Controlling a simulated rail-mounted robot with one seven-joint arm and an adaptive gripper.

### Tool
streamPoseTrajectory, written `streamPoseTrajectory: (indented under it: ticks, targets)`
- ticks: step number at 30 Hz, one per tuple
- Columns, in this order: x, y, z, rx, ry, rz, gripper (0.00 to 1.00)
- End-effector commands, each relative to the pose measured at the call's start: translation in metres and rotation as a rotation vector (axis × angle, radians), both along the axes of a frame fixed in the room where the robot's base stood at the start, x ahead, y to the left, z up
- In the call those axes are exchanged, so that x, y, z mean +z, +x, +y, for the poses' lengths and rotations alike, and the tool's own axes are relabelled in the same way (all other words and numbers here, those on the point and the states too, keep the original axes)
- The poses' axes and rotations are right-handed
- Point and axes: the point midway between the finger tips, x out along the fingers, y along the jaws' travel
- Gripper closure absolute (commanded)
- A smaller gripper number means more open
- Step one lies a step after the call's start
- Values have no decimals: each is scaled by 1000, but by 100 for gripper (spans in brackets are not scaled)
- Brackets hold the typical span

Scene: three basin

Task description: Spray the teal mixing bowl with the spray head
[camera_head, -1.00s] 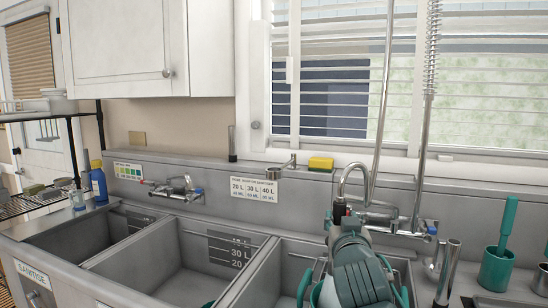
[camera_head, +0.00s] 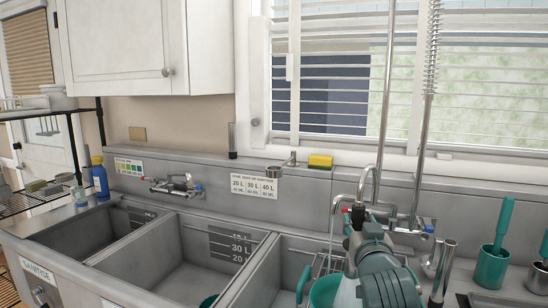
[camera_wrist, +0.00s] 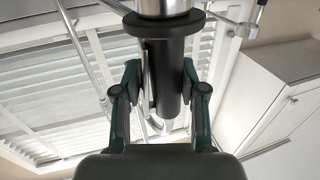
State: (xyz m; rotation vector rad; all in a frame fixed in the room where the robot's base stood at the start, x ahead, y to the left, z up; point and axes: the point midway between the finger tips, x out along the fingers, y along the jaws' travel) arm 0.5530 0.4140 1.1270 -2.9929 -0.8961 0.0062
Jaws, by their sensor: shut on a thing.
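My gripper (camera_head: 358,228) is over the right basin in the head view, seen from behind. In the wrist view my gripper (camera_wrist: 160,82) has its two fingers shut around a black cylindrical grip, the spray head (camera_wrist: 167,75). In the head view only a small dark part of the spray head (camera_head: 356,213) shows above my wrist. A teal rounded surface, apparently the mixing bowl (camera_head: 325,291), lies low in the right basin beside my gripper, partly hidden by it. Another teal piece (camera_head: 208,301) shows at the bottom edge in the middle basin.
The tap spout (camera_head: 346,198) and upright pipes stand close behind my gripper. A wire rack (camera_head: 325,262) is in the right basin. A teal holder (camera_head: 493,267) stands on the right counter. A yellow sponge (camera_head: 320,160) and a blue bottle (camera_head: 99,181) are farther off.

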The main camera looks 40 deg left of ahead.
Motion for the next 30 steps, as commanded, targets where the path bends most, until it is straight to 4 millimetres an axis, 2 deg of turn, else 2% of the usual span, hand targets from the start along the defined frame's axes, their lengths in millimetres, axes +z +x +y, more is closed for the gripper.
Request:
streamPoseTrajectory:
  ticks: [8, 21, 30]
  targets:
    - [1, 0, -2, 0, 1, -1, 100]
    - [3, 13, -42, -2, 0, 0, 100]
    - [1, 16, -47, 0, 1, -2, 100]
